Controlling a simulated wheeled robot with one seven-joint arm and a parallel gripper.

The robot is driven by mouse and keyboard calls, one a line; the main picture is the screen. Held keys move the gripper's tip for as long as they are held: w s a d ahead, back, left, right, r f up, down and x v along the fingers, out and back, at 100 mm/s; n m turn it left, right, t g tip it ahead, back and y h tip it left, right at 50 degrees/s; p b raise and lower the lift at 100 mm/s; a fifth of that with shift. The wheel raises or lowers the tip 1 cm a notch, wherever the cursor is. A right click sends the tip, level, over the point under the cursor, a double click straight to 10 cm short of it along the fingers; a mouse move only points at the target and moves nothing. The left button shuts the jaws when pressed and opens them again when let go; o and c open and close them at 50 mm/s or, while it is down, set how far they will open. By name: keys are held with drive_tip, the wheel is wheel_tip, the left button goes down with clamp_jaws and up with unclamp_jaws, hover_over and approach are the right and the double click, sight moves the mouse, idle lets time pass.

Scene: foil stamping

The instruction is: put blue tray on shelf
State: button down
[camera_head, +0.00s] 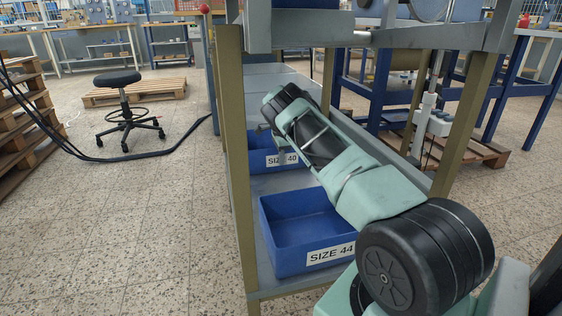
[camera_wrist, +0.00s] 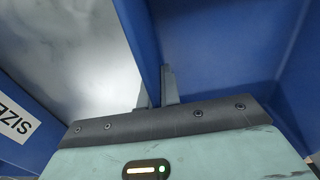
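Two blue trays sit on the low grey shelf level in the head view: the one marked SIZE 44 (camera_head: 298,227) nearer, and the one marked SIZE 40 (camera_head: 262,154) behind it, partly covered by my arm. In the wrist view, my gripper (camera_wrist: 158,92) has its two fingers close together on either side of a blue tray's thin wall (camera_wrist: 144,45). It appears shut on that wall. The tray's inside (camera_wrist: 225,45) lies to the right. Another blue tray (camera_wrist: 28,145) with a SIZE label shows at the left. Which tray is held is unclear.
The shelf's post (camera_head: 237,170) stands left of the trays, and another post (camera_head: 466,125) stands at right. An upper level (camera_head: 380,33) overhangs my arm. A black stool (camera_head: 120,85) stands at left, with open floor before it.

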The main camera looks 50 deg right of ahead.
drive_tip(key=c, duration=1.6)
unclamp_jaws()
wheel_tip(320, 180, up, 12)
drive_tip(key=p, duration=0.4)
drive_tip(key=shift+r+p, duration=0.1)
drive_tip(key=shift+p, duration=0.2)
